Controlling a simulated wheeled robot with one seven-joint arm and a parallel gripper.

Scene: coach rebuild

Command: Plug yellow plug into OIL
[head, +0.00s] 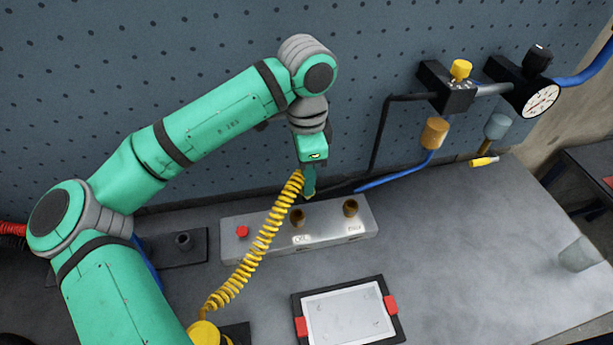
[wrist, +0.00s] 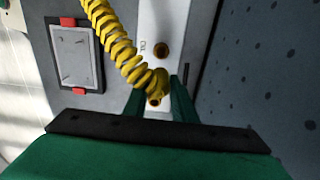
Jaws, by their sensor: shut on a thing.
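My gripper (head: 309,192) is shut on the yellow plug (wrist: 155,97), which shows between the green fingers in the wrist view. The fingers mostly hide it in the head view. Its yellow coiled cord (head: 248,262) hangs from the gripper down to a yellow base at the front left. The grey socket block (head: 268,242) has two brassy holes. The left hole (head: 297,217), with a label that seems to read OIL, is just below and left of the fingertips. The right hole (head: 350,208) is empty. One open hole (wrist: 162,50) shows beyond the plug in the wrist view.
A red button (head: 242,231) sits at the block's left end. A framed tablet with red clips (head: 350,316) lies in front. A blue hose with an orange-brown end (head: 434,133), a yellow-knobbed valve (head: 460,70) and a gauge (head: 541,101) are behind. The right of the bench is mostly free.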

